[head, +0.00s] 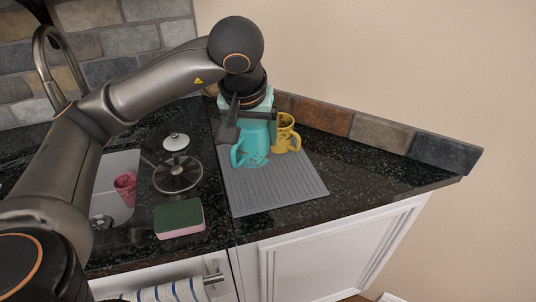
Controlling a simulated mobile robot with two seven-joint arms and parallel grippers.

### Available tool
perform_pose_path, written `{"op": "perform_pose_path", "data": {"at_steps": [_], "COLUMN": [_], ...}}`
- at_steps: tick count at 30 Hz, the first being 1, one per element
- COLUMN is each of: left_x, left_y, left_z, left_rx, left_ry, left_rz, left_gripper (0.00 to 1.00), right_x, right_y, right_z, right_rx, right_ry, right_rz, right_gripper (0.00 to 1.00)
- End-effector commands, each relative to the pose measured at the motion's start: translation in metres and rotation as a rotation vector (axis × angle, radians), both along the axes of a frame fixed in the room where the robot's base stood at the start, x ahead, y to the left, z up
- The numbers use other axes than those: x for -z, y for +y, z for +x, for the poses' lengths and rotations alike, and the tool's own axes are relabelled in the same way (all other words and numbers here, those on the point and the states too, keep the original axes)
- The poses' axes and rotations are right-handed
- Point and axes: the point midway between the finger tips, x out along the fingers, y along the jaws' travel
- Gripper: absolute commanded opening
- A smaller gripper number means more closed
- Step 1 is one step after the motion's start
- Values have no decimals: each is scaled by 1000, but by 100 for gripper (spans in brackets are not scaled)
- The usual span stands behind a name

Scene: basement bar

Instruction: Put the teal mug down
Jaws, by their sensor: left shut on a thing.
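The teal mug (255,146) is over the grey ribbed drying mat (278,189), towards its back. Its handle points left. My left gripper (255,118) comes down from above and is shut on the mug, covering its upper part. I cannot tell whether the mug's base touches the mat. A yellow mug (287,132) stands just right of the teal mug at the back of the mat. My right gripper is not in view.
The front of the mat is clear. A green and pink sponge (179,218), a dark round strainer (177,174) and a white-lidded item (176,142) sit left of it. A pink cup (126,187) is in the sink (113,212). A stone-tiled wall edge (383,136) runs behind.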

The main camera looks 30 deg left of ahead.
Motion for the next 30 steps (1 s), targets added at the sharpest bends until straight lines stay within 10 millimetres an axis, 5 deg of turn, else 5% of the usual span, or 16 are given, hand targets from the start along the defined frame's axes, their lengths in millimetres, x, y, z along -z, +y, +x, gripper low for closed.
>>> {"op": "perform_pose_path", "data": {"at_steps": [3, 12, 30], "left_x": [10, 56, 100], "left_y": [6, 12, 15], "left_z": [30, 66, 77], "left_rx": [-3, 0, 2], "left_ry": [1, -3, -5], "left_rz": [-1, 1, 1], "left_gripper": [7, 7, 7], "right_x": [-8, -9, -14], "right_y": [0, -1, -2], "right_z": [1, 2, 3], "right_rx": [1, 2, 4], "right_ry": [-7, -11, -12], "right_rz": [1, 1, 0], "right_gripper": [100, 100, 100]}}
